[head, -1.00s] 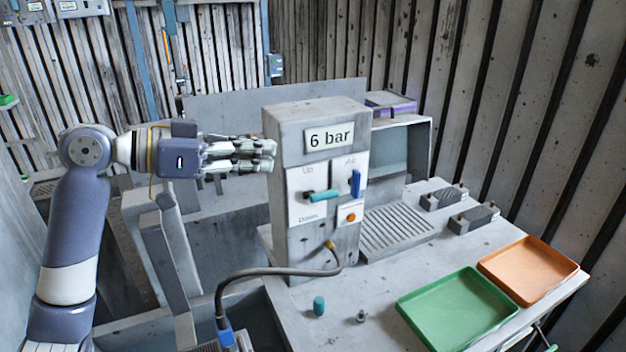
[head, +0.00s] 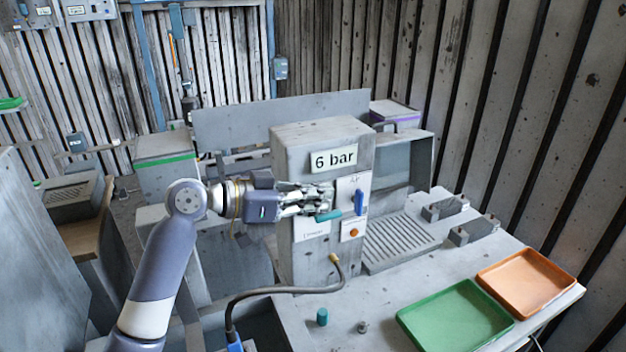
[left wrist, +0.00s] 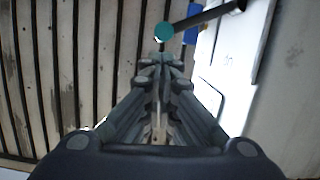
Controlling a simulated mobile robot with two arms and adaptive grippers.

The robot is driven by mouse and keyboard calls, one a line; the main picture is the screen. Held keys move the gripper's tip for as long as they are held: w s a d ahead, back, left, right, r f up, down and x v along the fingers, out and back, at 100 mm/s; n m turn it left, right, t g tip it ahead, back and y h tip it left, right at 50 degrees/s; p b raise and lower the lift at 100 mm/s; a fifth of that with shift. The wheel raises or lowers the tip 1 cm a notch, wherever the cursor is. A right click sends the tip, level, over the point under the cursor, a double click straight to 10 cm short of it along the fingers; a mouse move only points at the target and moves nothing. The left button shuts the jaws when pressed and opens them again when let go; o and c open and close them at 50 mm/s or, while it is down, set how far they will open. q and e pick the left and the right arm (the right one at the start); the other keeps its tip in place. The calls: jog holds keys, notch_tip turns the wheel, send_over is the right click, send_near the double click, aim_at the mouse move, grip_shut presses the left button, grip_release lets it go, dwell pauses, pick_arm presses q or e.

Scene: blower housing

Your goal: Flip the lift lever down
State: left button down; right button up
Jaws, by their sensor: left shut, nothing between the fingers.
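The lift lever has a teal handle (head: 328,216) on the front panel of the grey box marked "6 bar" (head: 322,138). My left gripper (head: 328,198) is shut and empty, in front of the panel just above the lever, and hides the "Up" label and the lever's pivot. In the left wrist view, the teal handle end (left wrist: 164,31) shows just beyond the closed fingertips (left wrist: 160,60), with its dark rod running up to the right. I cannot tell whether they touch. My right gripper is not in view.
A blue lever (head: 360,200) marked "Air" and an orange button (head: 354,232) are close by on the right. A hose (head: 270,292) curves below. A green tray (head: 455,316) and an orange tray (head: 530,282) lie at right. A teal cylinder (head: 322,317) stands in front.

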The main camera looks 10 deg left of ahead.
pick_arm(q)
jog(key=shift+d+f, duration=0.1)
jog(key=shift+f, duration=0.2)
